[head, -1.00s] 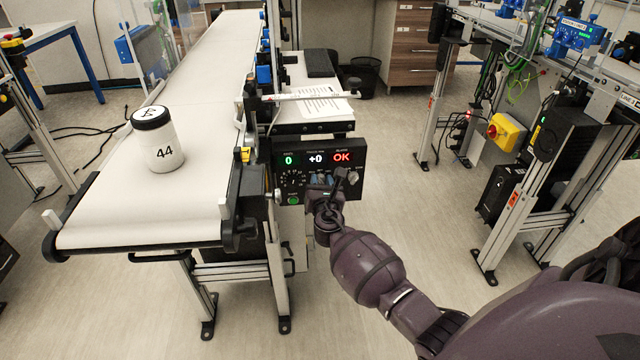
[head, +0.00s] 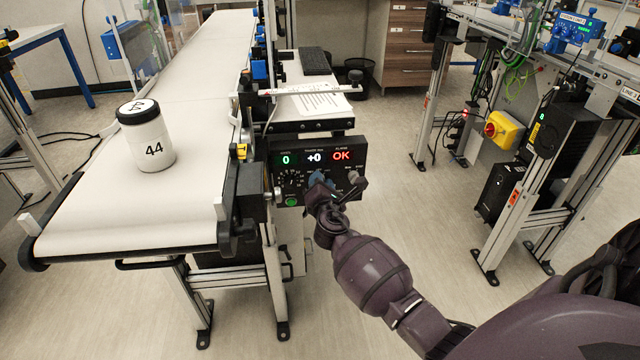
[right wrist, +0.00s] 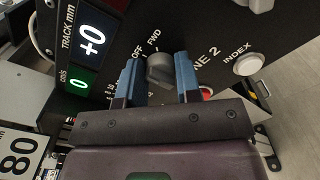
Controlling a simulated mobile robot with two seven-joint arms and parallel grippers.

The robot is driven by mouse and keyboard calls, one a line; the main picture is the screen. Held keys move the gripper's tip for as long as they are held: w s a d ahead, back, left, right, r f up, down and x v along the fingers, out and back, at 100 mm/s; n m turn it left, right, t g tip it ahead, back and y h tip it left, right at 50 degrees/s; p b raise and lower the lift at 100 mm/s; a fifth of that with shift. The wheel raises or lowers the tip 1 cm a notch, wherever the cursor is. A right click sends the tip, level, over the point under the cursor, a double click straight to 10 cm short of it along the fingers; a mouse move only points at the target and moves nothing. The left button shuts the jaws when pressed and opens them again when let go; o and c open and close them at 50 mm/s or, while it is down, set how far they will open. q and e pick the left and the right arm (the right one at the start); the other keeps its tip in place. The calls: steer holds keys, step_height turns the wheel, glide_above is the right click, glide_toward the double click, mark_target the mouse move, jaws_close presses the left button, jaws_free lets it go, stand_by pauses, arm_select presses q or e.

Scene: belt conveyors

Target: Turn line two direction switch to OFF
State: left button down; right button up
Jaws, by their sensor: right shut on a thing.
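The line two control panel (head: 312,152) hangs at the front end of the belt conveyor, with displays reading 0, +0 and OK. In the right wrist view, the grey direction switch knob (right wrist: 160,70) is near the printed words OFF and FWD, with part of "LINE 2" beside it. My right gripper (right wrist: 158,80) has its blue fingers on both sides of the knob and is shut on it. In the head view, my right gripper (head: 322,184) is against the panel's lower part and hides the knob. The knob's exact pointing is hard to read. My left gripper is out of view.
A white jar (head: 146,138) marked 44 stands on the white belt (head: 180,195). A white INDEX button (right wrist: 249,63) and a green button (head: 291,202) are on the panel. Another conveyor frame with a yellow-red switch (head: 503,131) stands at right. Floor lies between them.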

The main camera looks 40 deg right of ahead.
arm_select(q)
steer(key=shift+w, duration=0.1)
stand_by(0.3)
arm_select(e)
steer(key=o, duration=0.6)
steer(key=shift+o, duration=1.3)
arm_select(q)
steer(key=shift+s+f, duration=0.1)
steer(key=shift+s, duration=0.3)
arm_select(e)
steer(key=shift+o, duration=0.2)
